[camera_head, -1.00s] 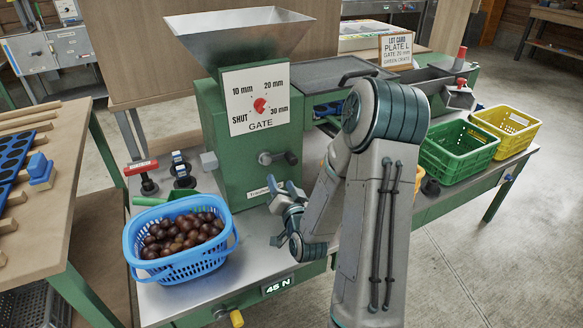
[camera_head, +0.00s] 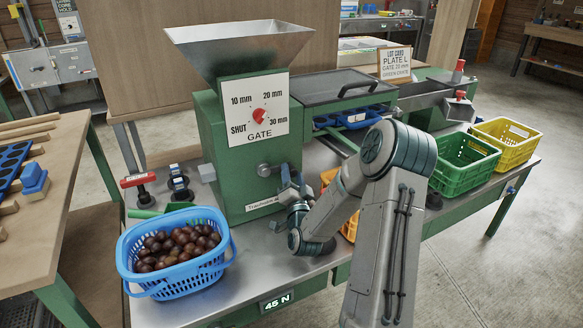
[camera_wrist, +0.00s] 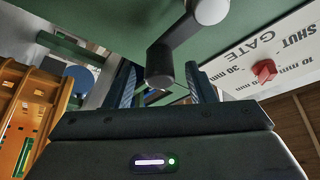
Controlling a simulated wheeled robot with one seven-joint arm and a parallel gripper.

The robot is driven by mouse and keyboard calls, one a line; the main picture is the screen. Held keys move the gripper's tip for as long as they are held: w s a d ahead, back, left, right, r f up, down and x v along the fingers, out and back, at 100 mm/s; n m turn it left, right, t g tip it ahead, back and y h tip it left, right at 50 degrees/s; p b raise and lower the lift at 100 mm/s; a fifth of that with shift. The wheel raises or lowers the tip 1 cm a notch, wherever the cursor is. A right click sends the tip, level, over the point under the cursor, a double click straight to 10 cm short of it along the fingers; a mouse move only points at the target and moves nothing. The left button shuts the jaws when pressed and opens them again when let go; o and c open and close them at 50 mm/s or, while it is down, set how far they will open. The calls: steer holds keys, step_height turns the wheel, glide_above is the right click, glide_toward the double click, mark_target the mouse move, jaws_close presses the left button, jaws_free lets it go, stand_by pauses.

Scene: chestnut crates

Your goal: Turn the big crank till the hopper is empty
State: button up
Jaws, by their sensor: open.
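The green machine (camera_head: 208,125) carries a metal hopper (camera_head: 235,50) on top; I cannot see down to its contents. A crank (camera_head: 264,170) with a grey hub sits on its front, below the gate dial (camera_head: 254,108) with a red pointer. In the wrist view the crank's grey arm (camera_wrist: 180,37) ends in a dark grip (camera_wrist: 160,65). My gripper (camera_head: 290,183) is at the crank, partly hiding it in the head view. In the wrist view my gripper (camera_wrist: 160,82) is open, with the grip's end between its two fingers and gaps beside it.
A blue basket (camera_head: 180,276) of chestnuts stands left of my gripper. Red (camera_head: 138,181) and dark-blue clamps stand behind it. An orange crate (camera_wrist: 12,120) is under the machine side, partly behind my arm. Green (camera_head: 452,180) and yellow (camera_head: 518,155) crates stand at the right.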

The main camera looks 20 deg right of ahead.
mark_target(292, 167)
steer(key=shift+x, duration=1.8)
jaws_close()
steer(key=shift+d+f, duration=0.1)
steer(key=shift+d, duration=0.1)
